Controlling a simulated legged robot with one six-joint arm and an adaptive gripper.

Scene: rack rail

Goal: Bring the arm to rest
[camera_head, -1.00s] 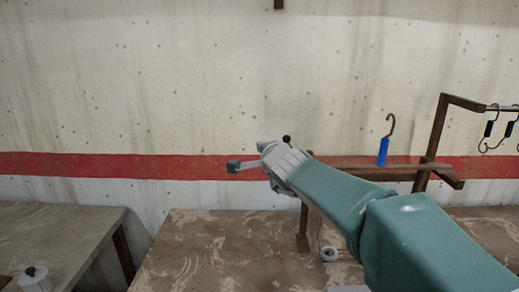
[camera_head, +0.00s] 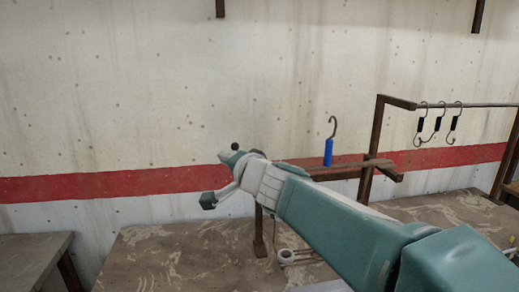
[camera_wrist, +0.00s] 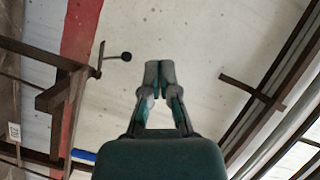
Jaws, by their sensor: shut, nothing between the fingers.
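My gripper (camera_wrist: 159,72) is shut and empty in the wrist view, its two fingertips pressed together in front of the concrete wall. In the head view my gripper (camera_head: 208,200) is at the end of my teal arm, which reaches up and left from the lower right. It is held above the brown table (camera_head: 160,250), touching nothing that I can see. A blue-handled hook (camera_head: 328,152) stands on the wooden rail (camera_head: 345,171) to the right of the gripper. Part of something blue (camera_wrist: 83,156) also shows in the wrist view.
Several black-banded hooks (camera_head: 438,122) hang on a metal bar (camera_head: 490,105) of the rack at the right. Another table (camera_head: 30,255) stands at the lower left. Free air lies left of the gripper before the wall.

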